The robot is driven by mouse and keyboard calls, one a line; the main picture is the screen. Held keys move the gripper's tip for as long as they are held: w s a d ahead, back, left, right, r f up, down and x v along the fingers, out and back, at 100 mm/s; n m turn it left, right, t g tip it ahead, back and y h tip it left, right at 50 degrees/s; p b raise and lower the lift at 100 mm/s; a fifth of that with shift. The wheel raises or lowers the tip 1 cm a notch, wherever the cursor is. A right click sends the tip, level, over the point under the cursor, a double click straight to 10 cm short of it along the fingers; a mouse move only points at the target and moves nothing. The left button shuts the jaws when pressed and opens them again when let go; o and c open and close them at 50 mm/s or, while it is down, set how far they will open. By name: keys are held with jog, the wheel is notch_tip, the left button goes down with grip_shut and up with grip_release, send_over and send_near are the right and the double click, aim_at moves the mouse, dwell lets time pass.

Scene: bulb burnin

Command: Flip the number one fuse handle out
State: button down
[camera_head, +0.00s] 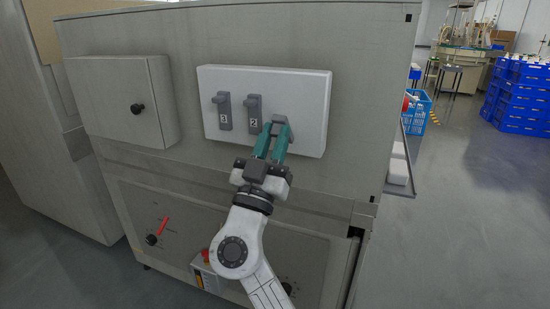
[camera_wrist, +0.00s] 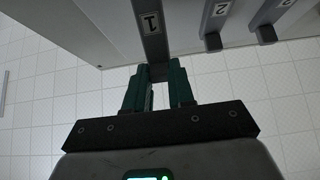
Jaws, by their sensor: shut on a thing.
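The number one fuse handle (camera_head: 280,121) is the rightmost of the handles on the white panel (camera_head: 309,92). In the wrist view its grey base with the label 1 (camera_wrist: 151,24) shows upside down. My gripper (camera_head: 274,138) reaches up to it, with green fingers on either side of the handle's end. In the wrist view my gripper (camera_wrist: 158,76) is shut on that end. The fingers hide part of the handle in the head view. The number two handle (camera_head: 252,104) and another handle (camera_head: 221,100) are to the left, apart from my fingers.
A grey box with a black knob (camera_head: 138,108) is left of the panel on the cabinet (camera_head: 364,40). A red lever (camera_head: 163,226) and a red button (camera_head: 205,255) are lower down. A side shelf (camera_head: 400,187) with white items is at the right; floor beyond is open.

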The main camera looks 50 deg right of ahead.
jog(key=f+b, duration=0.1)
jog(key=b, duration=0.2)
jog(key=f+b, duration=0.1)
jog(key=b, duration=0.2)
jog(key=f+b, duration=0.2)
jog(key=b, duration=0.1)
jog(key=shift+s+a+b, duration=0.1)
jog(key=shift+a+b, duration=0.15)
jog(key=shift+b, duration=0.1)
jog(key=shift+d, duration=0.1)
jog(key=c, duration=1.2)
grip_release()
jog(key=shift+d, duration=0.15)
jog(key=shift+o, duration=1.2)
jog(key=shift+r, duration=0.15)
jog(key=shift+a, duration=0.2)
